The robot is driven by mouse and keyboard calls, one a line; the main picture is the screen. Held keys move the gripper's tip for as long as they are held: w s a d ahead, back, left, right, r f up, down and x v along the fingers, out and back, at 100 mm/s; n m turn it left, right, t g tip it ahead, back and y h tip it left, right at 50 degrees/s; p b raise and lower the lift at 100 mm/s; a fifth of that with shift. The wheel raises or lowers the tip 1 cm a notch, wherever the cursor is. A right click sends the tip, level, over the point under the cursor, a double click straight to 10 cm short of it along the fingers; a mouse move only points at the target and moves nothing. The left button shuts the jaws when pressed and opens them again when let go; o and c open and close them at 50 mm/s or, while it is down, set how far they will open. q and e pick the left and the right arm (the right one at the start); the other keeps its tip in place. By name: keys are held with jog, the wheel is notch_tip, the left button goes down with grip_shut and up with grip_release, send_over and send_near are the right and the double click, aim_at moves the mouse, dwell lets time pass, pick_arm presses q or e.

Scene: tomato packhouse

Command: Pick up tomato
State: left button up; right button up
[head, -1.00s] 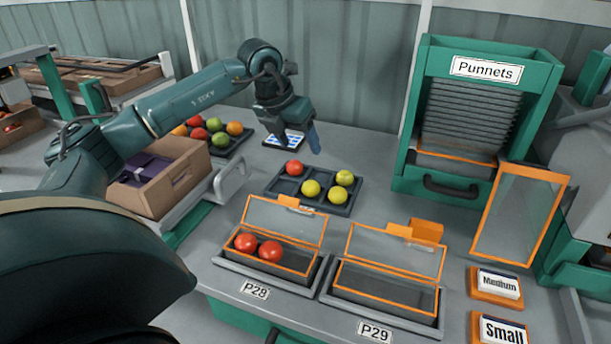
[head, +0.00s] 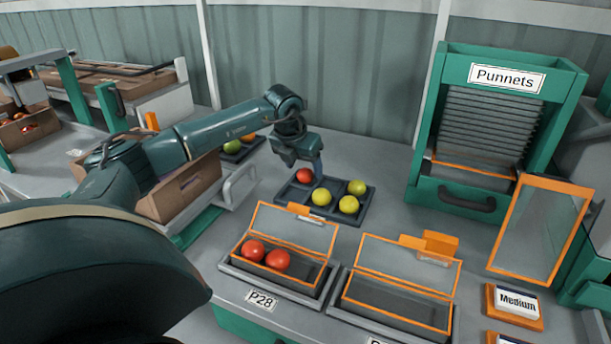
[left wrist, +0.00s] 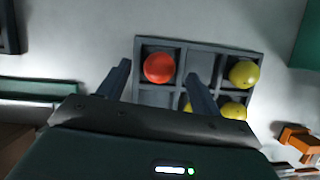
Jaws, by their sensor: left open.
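A red tomato (head: 304,176) sits in the far-left cell of a dark compartment tray (head: 287,205). Several yellow tomatoes (head: 349,204) sit in the tray's other cells. My left gripper (head: 312,168) is over the tray's far-left part, close by the red tomato. In the left wrist view the open left gripper (left wrist: 159,74) has one finger on each side of the red tomato (left wrist: 158,68) as seen from above, with nothing held. Whether the fingers reach down to the tomato's height is unclear. My right gripper is not in view.
Two red tomatoes (head: 265,256) lie in an open punnet in the P28 holder; the open punnet (head: 395,304) beside it is empty. Another tray with tomatoes (head: 233,147) is partly hidden by my left arm. The green Punnets dispenser (head: 427,165) stands right.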

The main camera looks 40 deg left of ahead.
pick_arm(q)
jog(key=shift+x, duration=0.95)
jog(key=shift+c, duration=0.2)
jog(key=c, duration=0.8)
jog(key=shift+r, duration=0.1)
